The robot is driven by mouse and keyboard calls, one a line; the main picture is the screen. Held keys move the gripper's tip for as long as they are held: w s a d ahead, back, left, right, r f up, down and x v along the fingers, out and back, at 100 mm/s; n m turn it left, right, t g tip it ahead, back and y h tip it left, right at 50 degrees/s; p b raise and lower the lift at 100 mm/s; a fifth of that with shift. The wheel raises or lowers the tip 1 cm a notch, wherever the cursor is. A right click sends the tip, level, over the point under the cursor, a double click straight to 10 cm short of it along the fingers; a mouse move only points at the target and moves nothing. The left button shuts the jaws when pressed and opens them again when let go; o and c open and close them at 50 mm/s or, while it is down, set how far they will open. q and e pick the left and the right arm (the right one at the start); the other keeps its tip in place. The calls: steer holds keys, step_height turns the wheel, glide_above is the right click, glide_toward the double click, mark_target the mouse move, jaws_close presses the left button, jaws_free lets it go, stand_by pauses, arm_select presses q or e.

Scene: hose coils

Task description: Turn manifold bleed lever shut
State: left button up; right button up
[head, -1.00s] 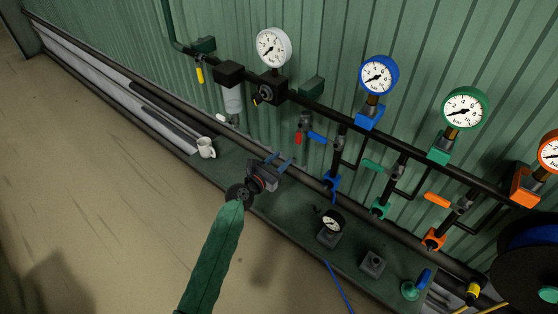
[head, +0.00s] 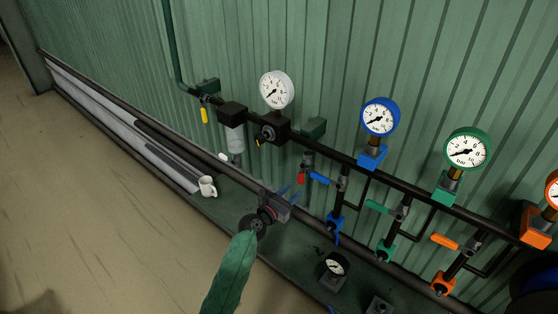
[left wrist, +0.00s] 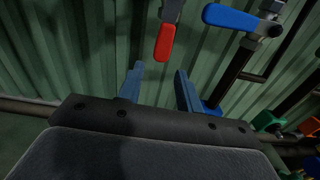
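The red bleed lever (head: 301,178) hangs down from its small valve on the dark manifold pipe, left of the blue lever. In the left wrist view the red lever (left wrist: 165,42) points down, just beyond and above the gap between my fingers. My left gripper (head: 290,192) is below and slightly left of the lever in the head view, its two blue fingers pointing toward the wall. The fingers (left wrist: 159,72) are apart with nothing between them, and they do not appear to touch the lever. My right gripper is in neither view.
The blue lever (left wrist: 230,18) is close to the right of the red one. Green (head: 377,207) and orange (head: 445,241) levers follow along the pipe. A white mug (head: 207,186) and a loose black gauge (head: 336,264) are on the shelf below.

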arm_select(q)
steer(key=x, duration=0.3)
steer(key=shift+w+d+b, duration=0.15)
steer(key=shift+w+b, duration=0.15)
steer(key=shift+w+d, duration=0.1)
stand_by(0.3)
